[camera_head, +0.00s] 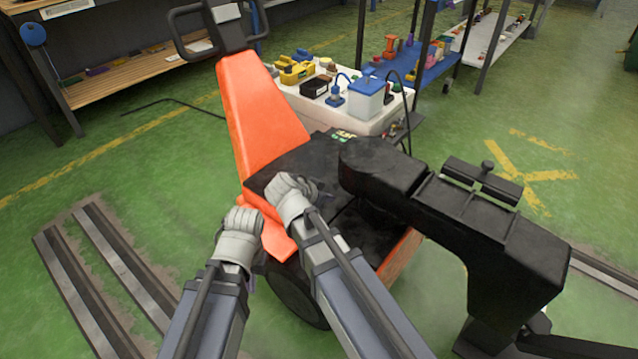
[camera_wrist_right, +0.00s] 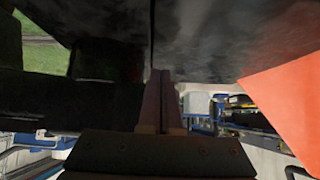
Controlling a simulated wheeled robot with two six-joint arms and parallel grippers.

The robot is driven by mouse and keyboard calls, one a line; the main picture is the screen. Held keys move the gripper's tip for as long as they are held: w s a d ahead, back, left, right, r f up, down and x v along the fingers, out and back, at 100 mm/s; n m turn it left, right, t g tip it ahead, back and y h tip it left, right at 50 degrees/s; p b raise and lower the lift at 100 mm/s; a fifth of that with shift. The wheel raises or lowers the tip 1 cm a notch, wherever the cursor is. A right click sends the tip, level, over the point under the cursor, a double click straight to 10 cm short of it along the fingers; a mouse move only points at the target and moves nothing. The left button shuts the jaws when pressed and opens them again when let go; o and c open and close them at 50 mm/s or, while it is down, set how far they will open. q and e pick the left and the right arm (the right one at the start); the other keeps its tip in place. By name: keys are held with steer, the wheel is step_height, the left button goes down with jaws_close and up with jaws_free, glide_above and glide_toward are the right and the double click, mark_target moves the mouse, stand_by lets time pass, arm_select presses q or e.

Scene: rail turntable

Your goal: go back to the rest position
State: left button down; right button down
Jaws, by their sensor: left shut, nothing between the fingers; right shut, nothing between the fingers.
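My left gripper (camera_head: 243,218) is at the lower middle of the head view, in front of the orange machine's lower left side. It is shut and empty. My right gripper (camera_head: 291,186) is shut and empty, over or at the black top of the machine; contact cannot be told from here. In the right wrist view its two fingers (camera_wrist_right: 161,100) are together, with a dark surface close by. The orange machine (camera_head: 258,115) has a tall orange panel, a black handle (camera_head: 219,27) and a black arm (camera_head: 440,205) reaching right.
A white tray (camera_head: 376,126) with a blue-lidded container (camera_head: 367,98) and tools stands behind the machine. A wooden bench (camera_head: 130,80) is at the back left, a blue shelf (camera_head: 440,66) at the back. Rails (camera_head: 115,260) lie in the green floor at left. Floor at far right is open.

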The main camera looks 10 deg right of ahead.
steer(key=shift+f, duration=0.1)
steer(key=s+a+f+n+g+y+p, duration=0.1)
steer(key=s+a+f+n+g+y, duration=0.15)
steer(key=s+a+n, duration=0.4)
steer(key=s+a+f+n+g+y+p, duration=0.1)
steer(key=s+a+f+n+g+y, duration=0.2)
steer(key=s+n, duration=0.7)
step_height(320, 180, up, 39)
steer(key=s+a+m+p, duration=0.1)
steer(key=m+p, duration=0.1)
steer(key=p, duration=3.6)
steer(key=shift+s+a+g, duration=0.2)
steer(key=shift+g, duration=0.15)
